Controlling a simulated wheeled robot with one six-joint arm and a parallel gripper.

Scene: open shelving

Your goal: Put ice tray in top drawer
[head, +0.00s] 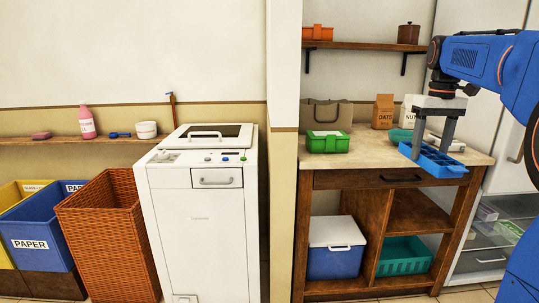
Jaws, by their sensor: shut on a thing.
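The ice tray (445,169) is blue with several compartments. It is tilted and held at the front right of the wooden counter, overlapping the counter's edge in the head view. My gripper (430,150) points down and is shut on the ice tray, with a finger covering part of it. The wooden unit's top drawer (350,181) lies just below the countertop and is shut, with a dark handle (401,178). I cannot tell whether the tray touches the counter.
On the counter (345,160) stand a green box (328,142), a grey-brown bag (327,116), an oats bag (383,111) and a teal bowl (400,136). A glass-door fridge (500,208) stands at the right. A blue cooler (336,248) and teal basket (404,256) sit below.

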